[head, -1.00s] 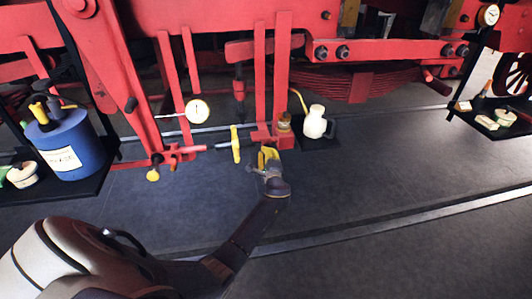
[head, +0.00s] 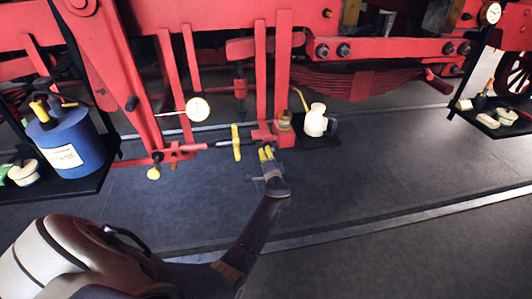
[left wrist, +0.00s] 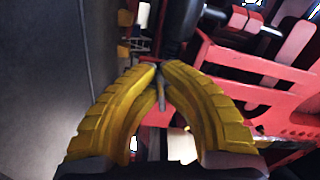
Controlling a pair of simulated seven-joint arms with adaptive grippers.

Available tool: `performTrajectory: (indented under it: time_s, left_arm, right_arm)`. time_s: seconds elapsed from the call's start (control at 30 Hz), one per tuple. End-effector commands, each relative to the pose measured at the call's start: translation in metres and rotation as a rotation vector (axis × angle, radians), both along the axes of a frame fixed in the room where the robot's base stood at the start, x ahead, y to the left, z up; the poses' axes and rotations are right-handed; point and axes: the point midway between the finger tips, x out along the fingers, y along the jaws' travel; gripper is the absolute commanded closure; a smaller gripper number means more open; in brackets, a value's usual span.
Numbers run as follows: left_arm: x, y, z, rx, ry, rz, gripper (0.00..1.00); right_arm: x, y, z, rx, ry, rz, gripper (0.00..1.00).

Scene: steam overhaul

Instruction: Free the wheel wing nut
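A yellow wing-shaped piece (head: 236,143), which looks like the wing nut, stands upright on the end of a horizontal rod under the red frame. My left gripper (head: 266,153) is to its right and slightly lower in the head view, apart from it, just below the foot of the red hanger (head: 264,132). In the left wrist view the yellow fingers (left wrist: 152,70) curve together and their tips meet, with nothing clearly held. I cannot pick out the wing nut with certainty in that view. My right gripper is not in view.
A white jug (head: 315,120) stands on a dark tray right of the hanger. A round gauge (head: 198,109) hangs at left. A blue grease tub (head: 68,145) stands on a left shelf. Red bars (left wrist: 265,68) crowd the wrist view's right side. The floor in front is clear.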

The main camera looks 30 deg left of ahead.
Motion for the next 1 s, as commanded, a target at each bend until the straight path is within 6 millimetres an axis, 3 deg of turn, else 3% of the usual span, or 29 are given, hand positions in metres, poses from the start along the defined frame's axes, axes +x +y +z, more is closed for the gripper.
performTrajectory:
  time_s: [0.57,0.8,1.0]
  left_arm:
    - [-0.0001,0.0044,0.0022,-0.019,-0.024,0.007,1.0]
    - [-0.0003,0.0032,0.0012,-0.019,-0.022,0.005,0.71]
    - [-0.0001,0.0014,0.0003,-0.021,-0.02,0.002,0.71]
  right_arm:
    - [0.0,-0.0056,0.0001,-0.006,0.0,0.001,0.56]
    - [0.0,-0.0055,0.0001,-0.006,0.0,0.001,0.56]
    - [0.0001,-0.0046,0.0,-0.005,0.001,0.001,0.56]
